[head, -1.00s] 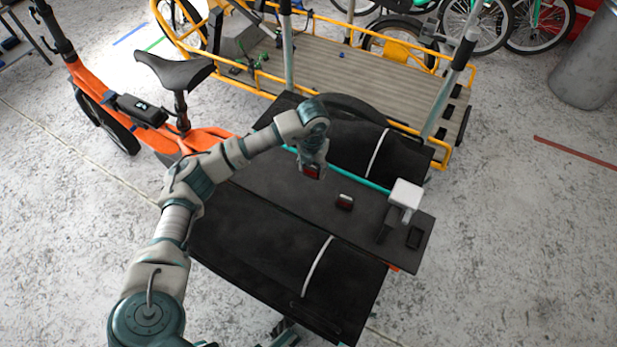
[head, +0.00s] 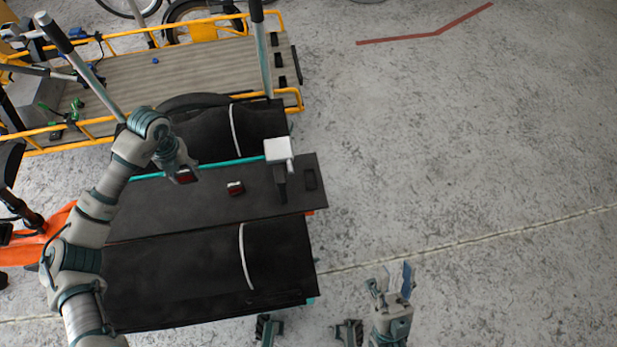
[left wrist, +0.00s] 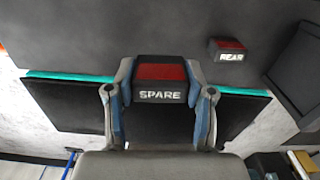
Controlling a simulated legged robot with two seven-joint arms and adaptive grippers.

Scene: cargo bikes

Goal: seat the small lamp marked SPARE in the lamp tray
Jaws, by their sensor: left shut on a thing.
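My left gripper (head: 181,172) is shut on a small dark lamp with a red lens (head: 184,177), above the dark deck. In the left wrist view the lamp (left wrist: 161,82) sits between both fingers (left wrist: 161,105) and its label reads SPARE. A similar lamp marked REAR (left wrist: 230,50) lies on the deck, to the right of the held lamp; it also shows in the head view (head: 235,188). A small dark rectangular holder (head: 310,179) at the deck's right end looks like the lamp tray; its inside is unclear. My right gripper (head: 391,282) is open and empty over the floor.
A white block-shaped head (head: 278,150) on a dark stand (head: 281,187) rises between the REAR lamp and the rectangular holder. Black side panels (head: 205,268) flank the deck. A yellow-railed cargo bed (head: 170,75) stands behind. The floor at right is clear.

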